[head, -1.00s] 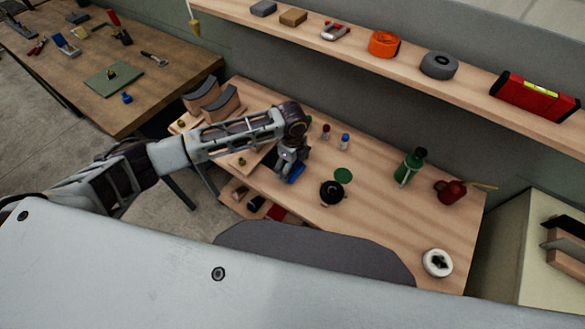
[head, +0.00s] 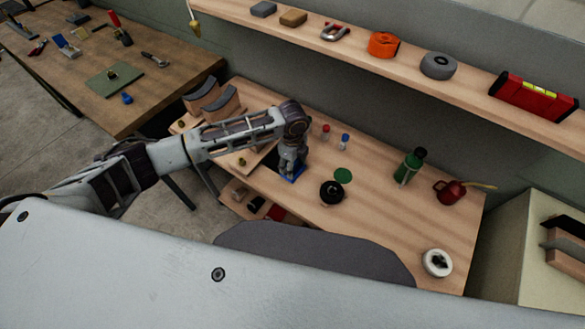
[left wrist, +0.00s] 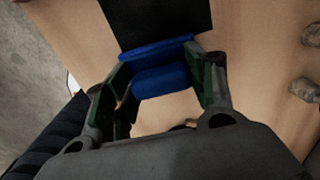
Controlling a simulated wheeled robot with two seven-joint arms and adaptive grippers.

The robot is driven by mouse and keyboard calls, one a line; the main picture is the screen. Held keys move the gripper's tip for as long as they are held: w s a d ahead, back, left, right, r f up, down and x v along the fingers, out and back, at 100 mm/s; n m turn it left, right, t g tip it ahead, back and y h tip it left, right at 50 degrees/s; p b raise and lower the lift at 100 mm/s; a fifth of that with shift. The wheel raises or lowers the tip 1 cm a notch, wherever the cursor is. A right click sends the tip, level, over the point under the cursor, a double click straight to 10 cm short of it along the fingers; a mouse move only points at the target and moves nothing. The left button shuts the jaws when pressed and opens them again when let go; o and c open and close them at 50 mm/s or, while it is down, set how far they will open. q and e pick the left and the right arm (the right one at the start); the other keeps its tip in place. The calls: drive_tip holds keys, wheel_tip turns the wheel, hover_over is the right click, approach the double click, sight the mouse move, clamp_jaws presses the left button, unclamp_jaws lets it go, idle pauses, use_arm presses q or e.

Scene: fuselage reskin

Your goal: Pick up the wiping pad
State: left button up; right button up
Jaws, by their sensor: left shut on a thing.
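The wiping pad is a blue block with a raised grip. In the head view the blue pad (head: 291,176) shows at the tip of my left gripper (head: 291,168), over the wooden bench. In the left wrist view the pad (left wrist: 160,78) sits between the two fingers of my left gripper (left wrist: 163,85), which is shut on it. A wider blue base shows beyond the grip. I cannot tell if the pad touches the bench. My right gripper is in neither view.
A black roll (head: 331,193), a green disc (head: 343,175), a green bottle (head: 409,167), a red can (head: 450,192) and a white roll (head: 437,263) stand on the bench (head: 390,225). A shelf (head: 350,55) runs above the back. A second table (head: 160,85) stands at left.

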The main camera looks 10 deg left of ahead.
use_arm(q)
drive_tip(key=shift+s+a+f, duration=0.15)
drive_tip(key=shift+s+f, duration=0.2)
drive_tip(key=shift+f, duration=0.05)
drive_tip(key=shift+w+r, duration=0.15)
drive_tip(key=shift+r, duration=0.4)
drive_tip(key=shift+c, duration=1.1)
wheel_tip(320, 180, up, 9)
drive_tip(key=shift+w+r, duration=0.1)
drive_tip(key=o, duration=0.6)
drive_tip(key=shift+c, duration=1.6)
